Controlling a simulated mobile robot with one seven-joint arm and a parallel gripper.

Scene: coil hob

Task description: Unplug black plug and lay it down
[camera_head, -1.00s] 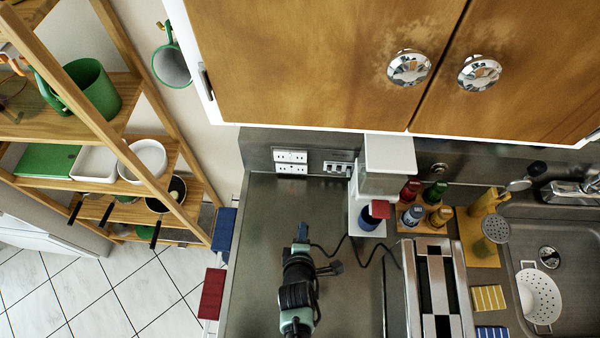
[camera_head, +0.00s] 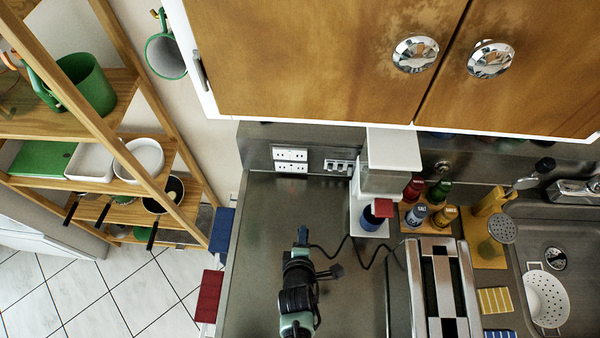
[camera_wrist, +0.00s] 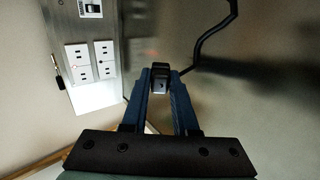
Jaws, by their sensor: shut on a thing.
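The black plug (camera_wrist: 160,78) is held between the blue fingertips of my gripper (camera_wrist: 160,84) in the wrist view. Only its end shows, and its prongs cannot be made out. A black cord (camera_wrist: 212,40) shows to its right. In the head view my gripper (camera_head: 303,236) is over the left part of the steel counter (camera_head: 262,215), apart from the wall. The plug is too small to make out there; the cord (camera_head: 328,251) runs right from the fingertips. The white wall outlet (camera_head: 290,160) is behind; it also shows in the wrist view (camera_wrist: 91,62), with no plug visible in it.
A chrome toaster (camera_head: 397,290) stands to the right, with a white-and-grey appliance (camera_head: 393,150) and several bottles (camera_head: 416,215) behind it. A switch panel (camera_head: 339,168) is beside the outlet. Wooden cabinets (camera_head: 310,60) hang above. The counter's left part is mostly clear.

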